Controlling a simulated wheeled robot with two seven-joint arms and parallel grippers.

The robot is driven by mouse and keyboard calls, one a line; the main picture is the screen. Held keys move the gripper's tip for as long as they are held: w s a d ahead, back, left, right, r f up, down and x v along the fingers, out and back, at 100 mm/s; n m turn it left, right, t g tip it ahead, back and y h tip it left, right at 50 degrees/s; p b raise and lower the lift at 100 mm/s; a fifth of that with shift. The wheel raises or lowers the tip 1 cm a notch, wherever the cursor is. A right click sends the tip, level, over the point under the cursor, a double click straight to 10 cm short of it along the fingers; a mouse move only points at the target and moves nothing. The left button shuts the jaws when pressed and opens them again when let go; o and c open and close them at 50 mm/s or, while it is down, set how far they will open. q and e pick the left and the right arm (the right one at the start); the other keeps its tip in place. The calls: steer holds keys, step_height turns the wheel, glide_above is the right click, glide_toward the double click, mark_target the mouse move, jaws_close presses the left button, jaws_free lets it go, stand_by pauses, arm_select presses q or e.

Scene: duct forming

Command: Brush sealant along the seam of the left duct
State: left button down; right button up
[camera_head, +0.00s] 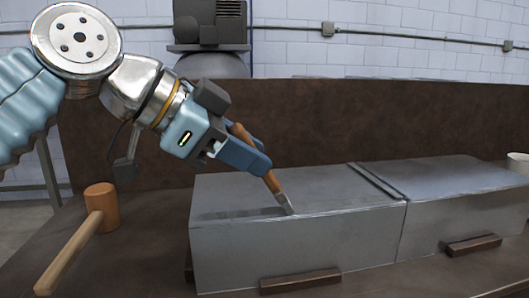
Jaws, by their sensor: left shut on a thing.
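My left gripper (245,156) comes in from the upper left and is shut on the wooden handle of a brush (272,182). The brush slants down to the right. The left duct is a grey metal box lying on the bench. A dark strip lies on its top, left of the brush tip; I cannot tell if it is shadow or sealant. My right gripper is not in view.
A second grey duct (465,222) lies to the right, meeting the left one at a raised joint (377,182). Wooden blocks (300,281) sit along the front. A wooden mallet (92,222) lies at left. A pale cup (518,162) stands at the right edge. A brown backboard (330,120) rises behind.

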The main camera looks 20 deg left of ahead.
arm_select(q)
steer(key=s+a, duration=0.5)
steer(key=a, duration=0.4)
steer(key=shift+s, duration=0.3)
stand_by(0.6)
step_height(320, 180, up, 6)
steer(key=p, duration=0.5)
